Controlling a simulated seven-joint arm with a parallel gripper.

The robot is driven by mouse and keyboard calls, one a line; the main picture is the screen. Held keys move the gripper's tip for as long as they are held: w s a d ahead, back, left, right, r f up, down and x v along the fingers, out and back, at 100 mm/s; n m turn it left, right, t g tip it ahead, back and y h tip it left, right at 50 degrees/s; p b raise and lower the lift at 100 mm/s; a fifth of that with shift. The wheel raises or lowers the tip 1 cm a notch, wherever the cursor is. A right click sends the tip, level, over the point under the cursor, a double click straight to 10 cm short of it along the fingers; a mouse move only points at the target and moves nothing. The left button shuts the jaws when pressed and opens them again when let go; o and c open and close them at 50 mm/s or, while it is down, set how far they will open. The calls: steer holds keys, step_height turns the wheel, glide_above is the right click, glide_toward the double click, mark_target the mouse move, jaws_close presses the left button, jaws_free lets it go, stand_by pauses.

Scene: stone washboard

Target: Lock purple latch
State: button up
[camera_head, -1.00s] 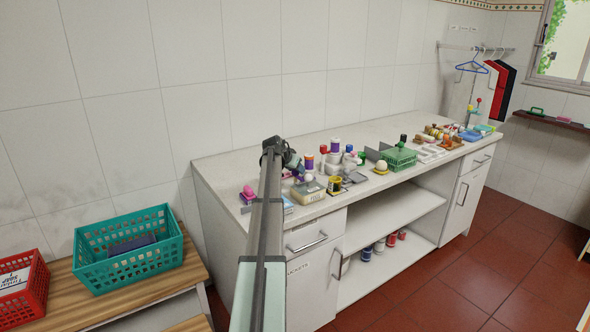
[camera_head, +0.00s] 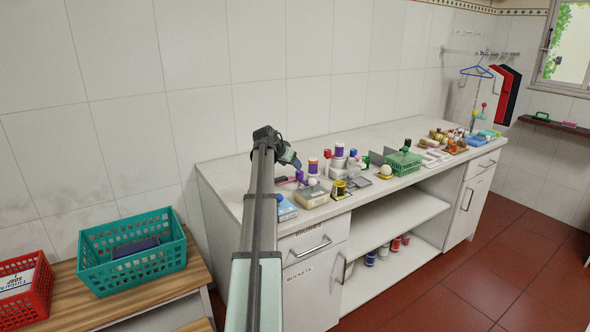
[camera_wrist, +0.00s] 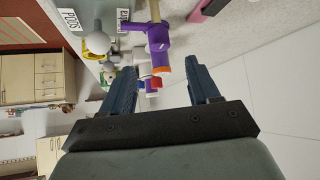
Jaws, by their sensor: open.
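In the wrist view, a purple piece with an orange end (camera_wrist: 158,42) lies beyond my fingertips, with a tan rod behind it. The latch's position is not clear.
The counter (camera_head: 235,172) holds several jars, a beige box (camera_head: 312,196), a blue box (camera_head: 286,209) and a green basket (camera_head: 404,162). A pink item (camera_wrist: 205,10) lies near the purple piece. A teal basket (camera_head: 135,260) stands on the wooden bench. The back strip of counter is clear.

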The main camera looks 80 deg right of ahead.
steer(key=shift+v, duration=2.1)
